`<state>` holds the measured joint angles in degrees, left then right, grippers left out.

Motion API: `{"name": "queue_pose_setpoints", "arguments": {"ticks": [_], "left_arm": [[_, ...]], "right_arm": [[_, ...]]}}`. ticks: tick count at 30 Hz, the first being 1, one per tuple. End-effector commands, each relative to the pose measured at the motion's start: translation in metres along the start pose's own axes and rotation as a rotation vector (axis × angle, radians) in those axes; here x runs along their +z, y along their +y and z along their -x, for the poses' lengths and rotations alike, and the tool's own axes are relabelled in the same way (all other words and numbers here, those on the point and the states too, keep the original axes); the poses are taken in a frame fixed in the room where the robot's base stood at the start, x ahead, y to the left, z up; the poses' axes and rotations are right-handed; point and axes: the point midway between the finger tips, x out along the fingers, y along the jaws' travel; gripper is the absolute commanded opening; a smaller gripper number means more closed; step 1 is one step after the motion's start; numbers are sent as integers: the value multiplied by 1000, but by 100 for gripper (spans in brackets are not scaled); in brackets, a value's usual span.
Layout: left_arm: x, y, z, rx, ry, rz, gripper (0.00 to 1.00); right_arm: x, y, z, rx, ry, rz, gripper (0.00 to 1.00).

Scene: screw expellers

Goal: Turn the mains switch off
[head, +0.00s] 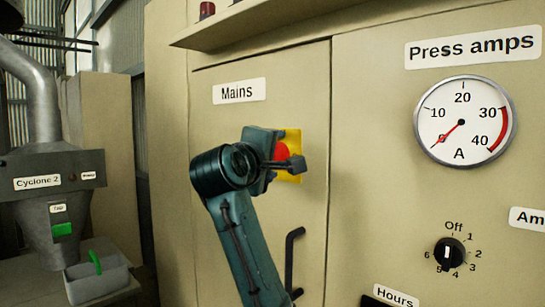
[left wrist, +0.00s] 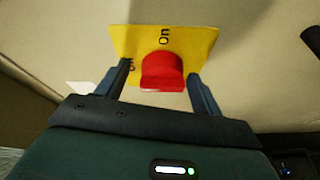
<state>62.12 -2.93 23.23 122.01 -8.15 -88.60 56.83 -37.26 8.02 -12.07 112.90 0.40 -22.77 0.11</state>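The mains switch is a red knob (left wrist: 163,72) on a yellow plate (left wrist: 205,38), set in the cabinet door under the "Mains" label (head: 239,91). In the left wrist view, "On" is printed on the plate beyond the knob, and another word is partly hidden by a finger. My left gripper (left wrist: 161,85) is open at the switch, one finger on each side of the knob, with gaps showing between fingers and knob. In the head view the left gripper (head: 278,164) covers part of the plate and knob. My right gripper is not in view.
A black door handle (head: 291,258) is below right of the switch. A "Press amps" dial (head: 463,120) with its needle near 0 and a black rotary selector (head: 449,254) are further right. A shelf-like ledge (head: 260,18) juts out above. Cyclone 2 (head: 55,190) stands at left.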

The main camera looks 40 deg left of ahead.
Motion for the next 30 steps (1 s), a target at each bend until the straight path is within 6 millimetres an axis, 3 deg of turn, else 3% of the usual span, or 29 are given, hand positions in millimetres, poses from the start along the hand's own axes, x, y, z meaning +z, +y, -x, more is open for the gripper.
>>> {"name": "queue_pose_setpoints", "arguments": {"ticks": [11, 24, 30], "left_arm": [[1, -3, 8, -4, -1, 1, 69], [0, -1, 99, 4, 1, 1, 69], [0, 2, 125, 1, -1, 3, 69]], "right_arm": [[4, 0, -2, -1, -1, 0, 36], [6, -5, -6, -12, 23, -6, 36], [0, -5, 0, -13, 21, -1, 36]]}}
